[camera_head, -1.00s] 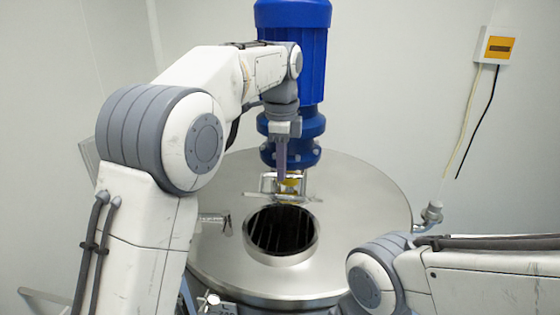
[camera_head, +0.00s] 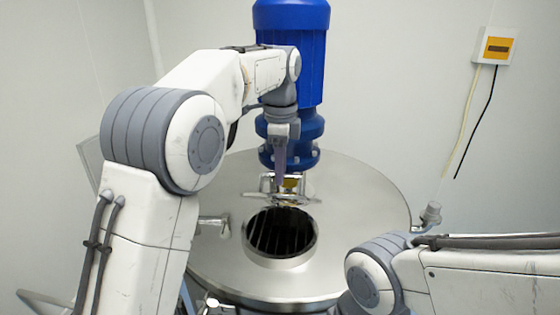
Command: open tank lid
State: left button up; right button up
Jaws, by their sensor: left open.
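The steel tank (camera_head: 350,205) stands in the middle, with a round opening (camera_head: 281,235) in its top. The opening is uncovered, and dark bars show inside. The small hatch lid (camera_head: 300,197) is swung up behind the opening and shows nearly edge-on, at the foot of the blue motor. My left gripper (camera_head: 280,172) points down just behind and above the raised lid, in front of the motor. It is open; whether it touches the lid I cannot tell. My right arm comes in at the lower right, and its gripper is outside the picture.
A blue motor (camera_head: 291,60) rises from the tank top behind the lid. A small clamp handle (camera_head: 217,222) sticks out left of the opening. A fitting (camera_head: 431,214) stands at the tank's right edge. A yellow and white box (camera_head: 496,46) with cables hangs on the wall.

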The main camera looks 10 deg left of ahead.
pick_arm(q)
jog(key=shift+r, duration=0.4)
notch_tip(320, 180, up, 10)
jog(key=p, duration=0.1)
jog(key=shift+s+f, duration=0.2)
jog(key=shift+s, duration=0.2)
